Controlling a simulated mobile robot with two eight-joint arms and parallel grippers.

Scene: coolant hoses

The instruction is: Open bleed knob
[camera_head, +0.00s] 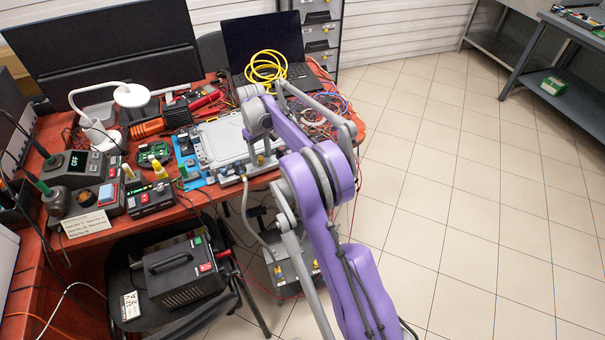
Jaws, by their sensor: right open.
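My right arm, purple and grey, comes in from the bottom right and bends down over the table's front right part. My right gripper (259,157) is open at the front right edge of a flat silver unit (222,140) on a blue mat. The gripper is small here, and I cannot tell whether it touches anything. I cannot make out the bleed knob; small fittings near the gripper are partly covered by my arm. A grey hose (246,208) runs from the unit's front edge down to a grey box (292,272) under the table. My left gripper is not in view.
The red table (95,237) is crowded: a soldering station (75,168), a white lamp (131,95), a laptop (264,45), coiled yellow cable (266,67) and loose wires. A black case (184,273) sits on a chair in front. The tiled floor (460,190) at right is clear.

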